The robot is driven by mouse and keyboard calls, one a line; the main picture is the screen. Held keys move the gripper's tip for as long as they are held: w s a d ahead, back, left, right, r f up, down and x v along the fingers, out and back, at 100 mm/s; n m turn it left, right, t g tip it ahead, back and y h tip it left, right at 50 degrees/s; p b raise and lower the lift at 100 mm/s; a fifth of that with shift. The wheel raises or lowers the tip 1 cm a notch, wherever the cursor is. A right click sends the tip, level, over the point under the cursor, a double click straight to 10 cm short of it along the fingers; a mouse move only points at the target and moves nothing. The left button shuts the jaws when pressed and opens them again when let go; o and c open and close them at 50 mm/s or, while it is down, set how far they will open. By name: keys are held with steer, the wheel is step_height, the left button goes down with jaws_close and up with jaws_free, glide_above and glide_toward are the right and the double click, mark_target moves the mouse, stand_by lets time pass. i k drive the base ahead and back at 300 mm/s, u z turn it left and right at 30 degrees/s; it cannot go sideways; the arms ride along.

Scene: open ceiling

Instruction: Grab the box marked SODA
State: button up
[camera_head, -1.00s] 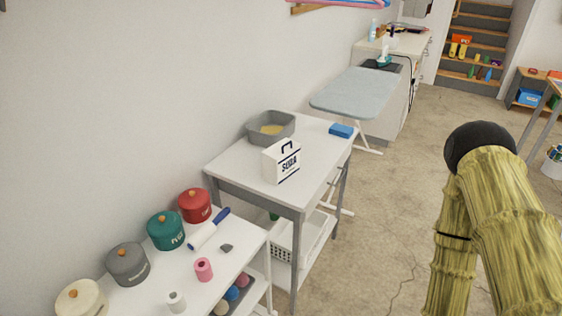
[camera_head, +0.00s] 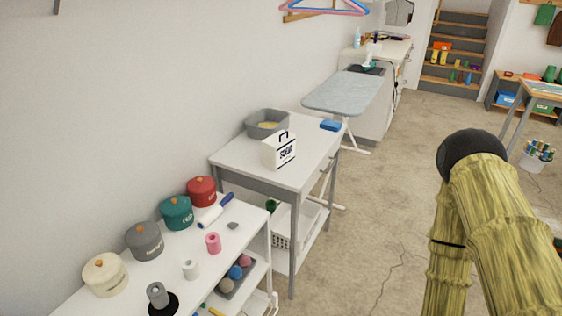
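A white box marked SODA (camera_head: 279,151) with a dark handle on top stands upright near the front edge of a white table (camera_head: 240,162) with grey legs. Nothing covers it. My arm fills the right side of the view, over the floor and apart from the table. My gripper's fingers do not show in this view.
A grey basin (camera_head: 266,124) stands behind the box and a blue block (camera_head: 330,125) lies at the table's far right corner. A lower white shelf (camera_head: 150,278) with several lidded pots is in front. An ironing board (camera_head: 345,92) stands beyond. Floor (camera_head: 385,190) right of the table is clear.

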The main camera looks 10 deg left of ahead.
mark_target(274, 159)
steer(key=z, duration=0.85)
steer(key=i, duration=0.9)
steer(key=u, duration=1.75)
